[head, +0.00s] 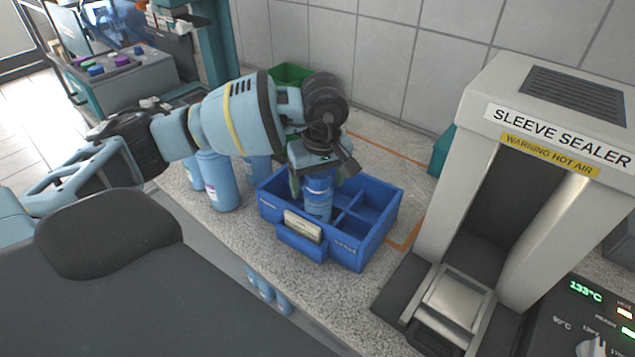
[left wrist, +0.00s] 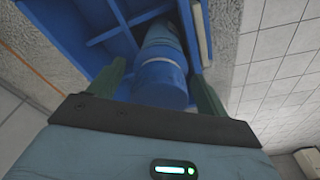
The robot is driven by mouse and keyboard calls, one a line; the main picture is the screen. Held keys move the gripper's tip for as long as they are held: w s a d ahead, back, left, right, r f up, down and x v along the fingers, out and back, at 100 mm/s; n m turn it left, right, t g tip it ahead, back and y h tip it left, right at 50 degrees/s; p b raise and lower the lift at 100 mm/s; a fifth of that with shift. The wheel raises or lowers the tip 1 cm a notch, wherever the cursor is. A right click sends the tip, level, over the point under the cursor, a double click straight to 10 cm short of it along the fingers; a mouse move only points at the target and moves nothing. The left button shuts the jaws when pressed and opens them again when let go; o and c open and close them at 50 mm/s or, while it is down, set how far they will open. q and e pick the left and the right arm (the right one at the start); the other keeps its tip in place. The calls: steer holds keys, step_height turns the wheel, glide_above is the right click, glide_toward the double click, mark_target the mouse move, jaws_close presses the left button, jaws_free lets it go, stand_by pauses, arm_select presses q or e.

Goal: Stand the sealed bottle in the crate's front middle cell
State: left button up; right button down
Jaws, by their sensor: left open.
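The blue crate (head: 345,250) stands on the speckled counter, with a cream label on its front side; its dividers show in the left wrist view (left wrist: 110,35). The sealed bottle (head: 319,205), light blue with a darker blue cap, stands about upright in a front cell behind the label, seemingly the middle one. Its lower part is hidden by the crate wall. My left gripper (head: 318,176) is above the crate, open, with its fingers on either side of the bottle's cap (left wrist: 162,85). Gaps show between the fingers and the cap in the left wrist view. My right gripper is not in view.
Several blue bottles (head: 218,183) stand left of the crate, near my left arm. The sleeve sealer (head: 480,130) stands close on the right. A green bin (head: 290,73) is behind, near the tiled wall. Some counter behind the crate is clear.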

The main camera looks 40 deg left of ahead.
arm_select(q)
steer(key=r, duration=0.7)
steer(key=d+r, duration=0.1)
steer(key=r, duration=0.2)
steer(key=shift+s+d+r, duration=0.1)
steer(key=shift+s+r, duration=0.05)
steer(key=shift+s, duration=0.15)
steer(key=shift+s+r, duration=0.1)
steer(key=shift+r, duration=0.45)
